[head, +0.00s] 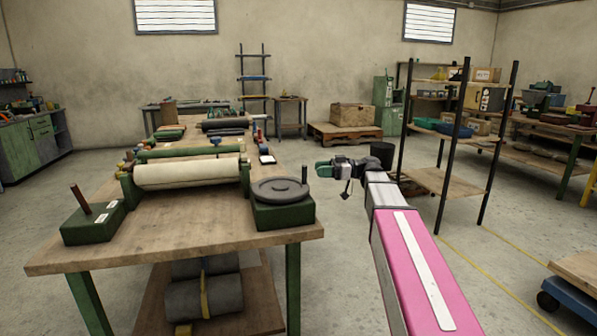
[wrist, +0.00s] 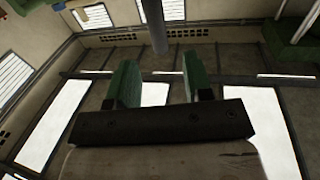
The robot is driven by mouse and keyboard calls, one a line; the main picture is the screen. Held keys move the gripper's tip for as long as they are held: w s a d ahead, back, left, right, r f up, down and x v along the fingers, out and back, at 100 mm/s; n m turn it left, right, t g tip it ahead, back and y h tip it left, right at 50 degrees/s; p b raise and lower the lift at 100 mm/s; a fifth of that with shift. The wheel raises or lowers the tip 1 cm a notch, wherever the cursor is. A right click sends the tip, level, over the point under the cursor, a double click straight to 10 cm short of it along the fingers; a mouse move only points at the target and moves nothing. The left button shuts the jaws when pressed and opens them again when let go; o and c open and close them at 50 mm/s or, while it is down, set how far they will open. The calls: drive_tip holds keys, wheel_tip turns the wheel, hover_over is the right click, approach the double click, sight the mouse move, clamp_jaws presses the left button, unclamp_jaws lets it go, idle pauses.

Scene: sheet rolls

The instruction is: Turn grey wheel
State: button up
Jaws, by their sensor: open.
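The grey wheel (head: 280,190) lies flat on top of a green box (head: 283,214) at the near right corner of the wooden table. A short upright handle stands at its right rim. My gripper (head: 322,169) is to the right of the wheel and a little farther back, out past the table's right edge. It does not touch the wheel. In the wrist view my gripper (wrist: 156,82) shows two green fingers spread apart with nothing between them. The wheel is not in the wrist view, which faces the windows and ceiling.
A cream roll (head: 187,174) lies across the table (head: 180,240) left of the wheel. A green block with a tilted rod (head: 92,222) sits at the near left corner. A black-post shelf (head: 437,180) stands right of my arm.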

hover_over(299, 183)
drive_tip(key=shift+s, duration=0.2)
clamp_jaws()
